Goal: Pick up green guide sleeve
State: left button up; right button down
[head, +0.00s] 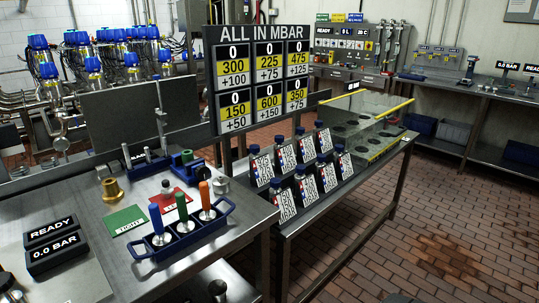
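A blue tray (141,250) with handles stands near the front edge of the left steel table. It holds three upright pieces in a row: a blue-topped one (156,217), a green-topped one (182,205) in the middle, and an orange-topped one (204,194). The green-topped piece looks like the green guide sleeve; its lower part is light metal and its base is hidden in the tray. A small green part (187,156) also shows on a blue fixture farther back. Neither of my grippers can be seen in the head view.
Green (125,221) and red (181,200) cards lie behind the tray, with a brass piece (111,190) nearby. A black READY display (53,244) stands at left. Several labelled bottles (262,168) stand on the right table beneath a numbered board (263,35). Floor at right is mostly open.

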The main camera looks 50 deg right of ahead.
aim_at(187, 155)
jog(key=z, duration=1.05)
